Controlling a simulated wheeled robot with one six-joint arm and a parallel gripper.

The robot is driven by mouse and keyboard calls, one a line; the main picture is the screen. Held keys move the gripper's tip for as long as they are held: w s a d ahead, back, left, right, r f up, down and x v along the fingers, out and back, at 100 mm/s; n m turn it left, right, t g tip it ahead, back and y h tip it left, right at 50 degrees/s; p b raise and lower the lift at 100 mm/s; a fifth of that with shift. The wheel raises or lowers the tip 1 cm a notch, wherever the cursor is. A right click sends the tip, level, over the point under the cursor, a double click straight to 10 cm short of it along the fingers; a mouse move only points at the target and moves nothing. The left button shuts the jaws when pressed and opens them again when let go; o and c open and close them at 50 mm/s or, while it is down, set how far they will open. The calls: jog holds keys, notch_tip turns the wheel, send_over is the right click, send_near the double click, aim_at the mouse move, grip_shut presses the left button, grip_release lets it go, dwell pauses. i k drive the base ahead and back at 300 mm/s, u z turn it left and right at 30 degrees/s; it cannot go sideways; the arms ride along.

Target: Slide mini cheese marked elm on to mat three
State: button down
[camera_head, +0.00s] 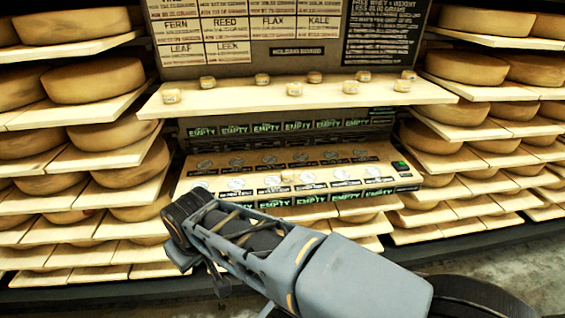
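Several small pale-yellow mini cheeses stand spread along a wooden shelf, among them one at the left end (171,96), one near the middle (294,88) and one at the right (402,85). Their markings are too small to read, so I cannot tell which is elm. Below, a sloped panel (230,169) carries two rows of pale round mats, one of them at the front left (236,184). Another small cheese (287,177) sits on the panel near its middle. Mat numbers are unreadable. My gripper (182,232) is in front of the panel's left end; its fingers are not clear.
Green-lettered "EMPTY" signs (267,127) line the panel above and below. A small device with a green light (401,166) is at its right end. Racks of large cheese wheels (93,80) flank both sides. A name board (250,25) stands behind the shelf.

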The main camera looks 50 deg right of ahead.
aim_at(287, 175)
jog(key=z, duration=0.6)
jog(key=i, duration=1)
jog(key=z, duration=0.75)
